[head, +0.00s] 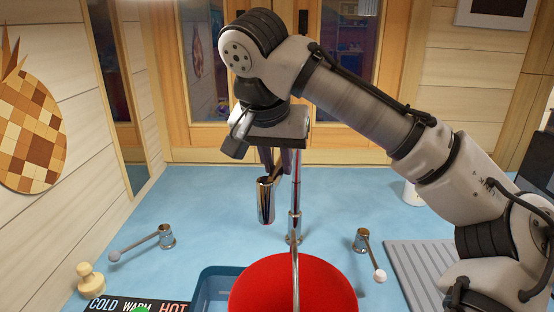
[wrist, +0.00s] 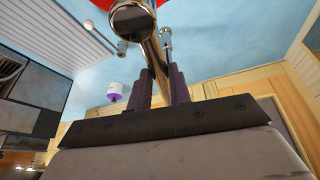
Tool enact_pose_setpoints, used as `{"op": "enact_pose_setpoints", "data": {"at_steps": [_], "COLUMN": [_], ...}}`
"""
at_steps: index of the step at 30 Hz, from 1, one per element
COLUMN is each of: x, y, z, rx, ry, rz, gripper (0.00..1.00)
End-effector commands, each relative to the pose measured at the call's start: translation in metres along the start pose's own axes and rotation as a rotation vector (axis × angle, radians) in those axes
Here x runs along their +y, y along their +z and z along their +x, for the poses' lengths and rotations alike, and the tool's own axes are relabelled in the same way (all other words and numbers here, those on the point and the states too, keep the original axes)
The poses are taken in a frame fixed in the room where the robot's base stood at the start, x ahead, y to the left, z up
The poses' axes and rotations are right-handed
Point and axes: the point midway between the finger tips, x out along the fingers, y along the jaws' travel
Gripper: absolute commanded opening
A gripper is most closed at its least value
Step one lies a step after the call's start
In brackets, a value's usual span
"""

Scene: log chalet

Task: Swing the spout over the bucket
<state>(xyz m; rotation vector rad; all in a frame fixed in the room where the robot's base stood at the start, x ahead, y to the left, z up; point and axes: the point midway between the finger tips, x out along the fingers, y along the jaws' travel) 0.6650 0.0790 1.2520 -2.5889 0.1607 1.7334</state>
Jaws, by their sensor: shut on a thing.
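The spout (head: 266,205) is a chrome tube hanging beside the upright chrome tap column (head: 295,200). My gripper (head: 280,165) is shut on it from above. In the wrist view the spout (wrist: 152,45) runs between my two dark purple fingers (wrist: 161,80), its round dark mouth toward the top. The red bucket (head: 325,290) is at the bottom centre of the head view, in front of the column, with a thin metal bar crossing it. A sliver of red shows at the top of the wrist view. The spout's mouth appears behind the bucket's far rim; exact overlap is unclear.
Two lever handles flank the column, left (head: 167,237) and right (head: 361,241). A blue basin (head: 207,283) sits beside the bucket. A COLD/WARM/HOT strip (head: 115,304) and wooden knob (head: 91,281) are at front left. A grey ribbed drainboard (head: 425,275) is right.

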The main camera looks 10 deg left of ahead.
Motion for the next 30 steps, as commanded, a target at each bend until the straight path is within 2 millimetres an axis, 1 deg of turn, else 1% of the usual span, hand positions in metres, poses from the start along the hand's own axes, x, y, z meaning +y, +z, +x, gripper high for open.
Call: {"op": "enact_pose_setpoints", "data": {"at_steps": [1, 2, 6, 14, 17, 19, 23, 30], "x": [0.0, 0.0, 0.0, 0.0, 0.0, 0.001, 0.0, 0.0], "y": [0.0, 0.0, 0.0, 0.0, 0.0, -0.001, 0.0, 0.0], "z": [0.0, 0.0, 0.0, 0.0, -0.004, -0.01, -0.03, -0.081], "rx": [-0.001, -0.001, -0.001, 0.0, 0.002, 0.002, 0.005, 0.005], "ry": [0.0, 0.0, 0.0, 0.0, 0.001, 0.001, 0.002, 0.002], "rz": [-0.001, -0.001, 0.0, 0.0, 0.001, 0.002, 0.002, 0.004], "gripper": [0.0, 0.24, 0.41, 0.41, 0.41, 0.41, 0.41, 0.41]}}
